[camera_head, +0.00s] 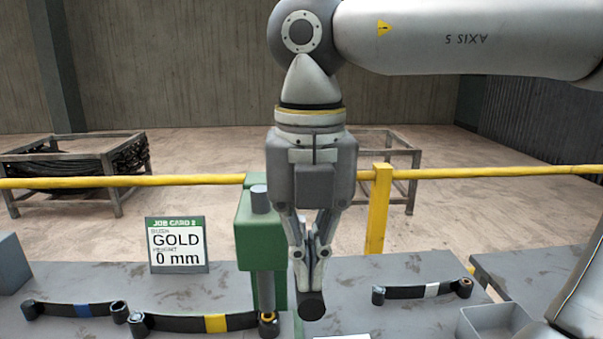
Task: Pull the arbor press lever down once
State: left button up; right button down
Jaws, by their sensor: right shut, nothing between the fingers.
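The green arbor press (256,235) stands on the grey bench in the centre, with a grey vertical ram (265,290) at its front. A dark round knob (311,306), apparently the end of the press lever, shows just right of the press; the rest of the lever is mostly hidden behind my gripper. My right gripper (311,283) points down with its fingers closed and empty, its tips right at the knob; I cannot tell whether they touch. A leaf spring with a gold band (215,323) lies with its right eye under the ram. My left gripper is not in view.
A job card (177,245) reading GOLD, 0 mm stands left of the press. A blue-banded spring (83,310) lies at left, a white-banded one (431,290) at right. A grey tray (487,321) is at front right. A yellow rail (130,181) runs behind the bench.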

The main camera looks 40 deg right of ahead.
jog(key=s+a+r, duration=0.2)
jog(key=s+a, duration=0.2)
jog(key=shift+s+p, duration=0.4)
dwell(0.9)
